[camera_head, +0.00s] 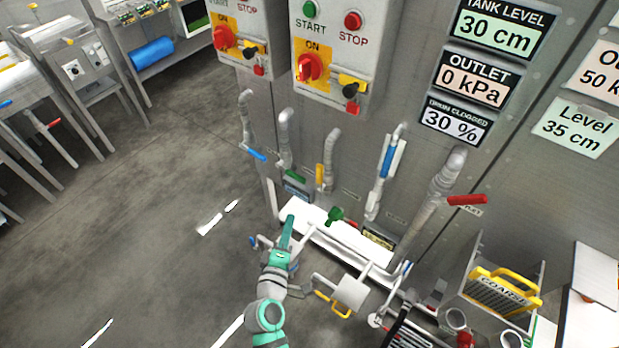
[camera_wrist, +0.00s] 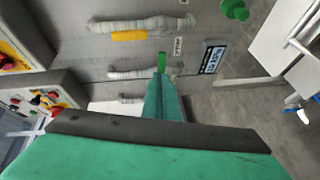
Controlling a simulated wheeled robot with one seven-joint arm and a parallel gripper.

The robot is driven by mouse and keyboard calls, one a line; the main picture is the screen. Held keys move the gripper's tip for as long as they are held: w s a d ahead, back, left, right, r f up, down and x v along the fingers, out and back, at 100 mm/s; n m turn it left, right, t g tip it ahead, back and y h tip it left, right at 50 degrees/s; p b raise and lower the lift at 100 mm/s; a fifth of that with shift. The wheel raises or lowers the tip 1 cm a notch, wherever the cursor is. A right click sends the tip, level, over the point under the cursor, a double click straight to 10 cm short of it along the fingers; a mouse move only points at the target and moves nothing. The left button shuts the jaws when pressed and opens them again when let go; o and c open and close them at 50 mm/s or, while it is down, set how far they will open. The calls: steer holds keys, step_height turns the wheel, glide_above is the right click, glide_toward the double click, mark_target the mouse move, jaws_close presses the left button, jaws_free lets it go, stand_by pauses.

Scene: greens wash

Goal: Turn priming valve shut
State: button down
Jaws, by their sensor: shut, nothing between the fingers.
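No readable label names the priming valve. Pipes with coloured lever handles run down the grey panel. My gripper (camera_head: 290,222), teal and shut with nothing in it, points up the panel just below the green lever (camera_head: 295,177). In the wrist view, the tip of my gripper (camera_wrist: 160,78) lies close to the green lever (camera_wrist: 162,62) and covers part of it; I cannot tell whether they touch. A yellow lever (camera_head: 319,175) hangs to its right and a blue lever (camera_head: 257,155) to its left. A round green knob (camera_head: 335,215) is lower down.
A white trough (camera_head: 345,240) runs along the panel's foot. A long blue handle (camera_head: 387,161) and a red lever (camera_head: 467,200) are farther right. Switch boxes (camera_head: 338,50) hang above. A crate with a yellow handle (camera_head: 503,284) stands lower right. The floor at left is clear.

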mark_target(320, 179)
steer(key=w+d+r+h, duration=0.1)
steer(key=w+d+r, duration=0.1)
steer(key=w, duration=0.4)
steer(key=w+d+r+h, duration=0.1)
steer(key=w+d+r, duration=0.2)
steer(key=w, duration=0.3)
steer(key=shift+w+d+r+n+t, duration=0.2)
steer(key=shift+w+d+n+t, duration=0.1)
steer(key=shift+d+n+t, duration=0.15)
